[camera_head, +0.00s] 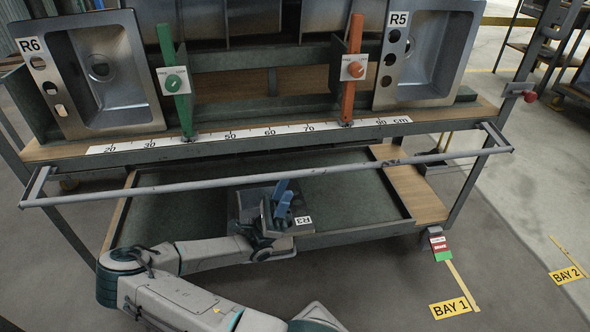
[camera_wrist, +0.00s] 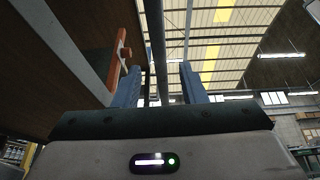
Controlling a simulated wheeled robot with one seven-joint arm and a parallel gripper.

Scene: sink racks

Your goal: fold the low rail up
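The low rail (camera_head: 160,189) is a long grey bar across the front of the rack, carried on a short side arm at each end. It stands out from the rack below the scale edge, roughly level. My gripper (camera_head: 282,187) has blue fingers pointing up, just at the rail near its middle. In the wrist view a grey bar, seemingly the rail (camera_wrist: 157,45), runs up the picture between the two fingers (camera_wrist: 160,68). The fingers look apart, with gaps beside the bar. Contact with the rail cannot be made out.
Steel sinks R6 (camera_head: 98,70) and R5 (camera_head: 425,55) stand on the upper shelf. A green lever (camera_head: 172,75) and an orange lever (camera_head: 351,70) stand between them. An R3 piece (camera_head: 300,228) lies on the lower tray behind my gripper.

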